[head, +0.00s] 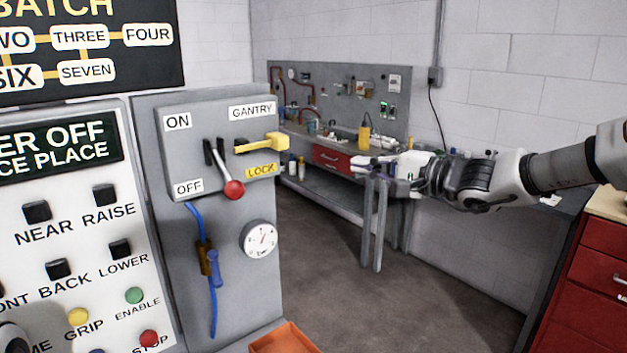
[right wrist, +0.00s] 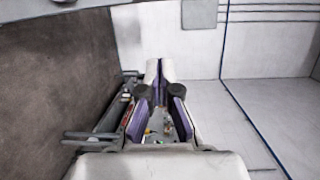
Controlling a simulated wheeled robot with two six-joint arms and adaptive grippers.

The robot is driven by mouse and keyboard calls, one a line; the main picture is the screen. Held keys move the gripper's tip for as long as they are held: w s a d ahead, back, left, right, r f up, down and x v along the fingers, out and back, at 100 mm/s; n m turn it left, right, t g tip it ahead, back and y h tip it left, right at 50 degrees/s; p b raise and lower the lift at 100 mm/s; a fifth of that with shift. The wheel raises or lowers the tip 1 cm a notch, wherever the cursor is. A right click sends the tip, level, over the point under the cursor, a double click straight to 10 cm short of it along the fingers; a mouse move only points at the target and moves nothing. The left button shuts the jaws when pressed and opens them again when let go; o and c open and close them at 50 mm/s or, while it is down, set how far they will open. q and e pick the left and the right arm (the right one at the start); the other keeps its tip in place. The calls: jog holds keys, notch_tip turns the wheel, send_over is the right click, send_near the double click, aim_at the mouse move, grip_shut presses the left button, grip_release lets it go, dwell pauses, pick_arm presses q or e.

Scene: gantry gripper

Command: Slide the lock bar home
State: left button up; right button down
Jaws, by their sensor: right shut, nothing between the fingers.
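The yellow lock bar (head: 262,143) sticks out to the right on the grey switch box (head: 190,150), above the yellow LOCK label and below the GANTRY label. Beside it on the left, the lever with a red knob (head: 233,189) hangs low, on the OFF side. My right gripper (head: 358,166) is well to the right of the box, apart from the bar, pointing left. It is shut and empty; its fingertips (right wrist: 160,68) come together in the right wrist view. The bar is not in the right wrist view. My left gripper is not clearly in view.
A button panel (head: 90,235) stands left of the switch box. A gauge (head: 258,239) and a blue cable (head: 212,290) are below the box. An orange tray (head: 284,340) is at the bottom. A workbench (head: 330,190) stands behind; red drawers (head: 595,265) are at right.

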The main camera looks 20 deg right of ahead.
aim_at(277, 141)
notch_tip(277, 141, up, 5)
jog(key=s+a, duration=0.3)
pick_arm(q)
notch_tip(277, 141, up, 7)
jog(key=s+p, duration=0.1)
jog(key=p, duration=0.5)
jog(key=shift+a+p, duration=0.35)
pick_arm(e)
jog(key=s+a+x, duration=0.1)
jog(key=a+x, duration=0.1)
jog(key=x, duration=0.8)
jog(key=shift+f+n+t, duration=0.2)
jog(key=shift+n+t, duration=0.1)
pick_arm(q)
jog(key=shift+f, duration=0.1)
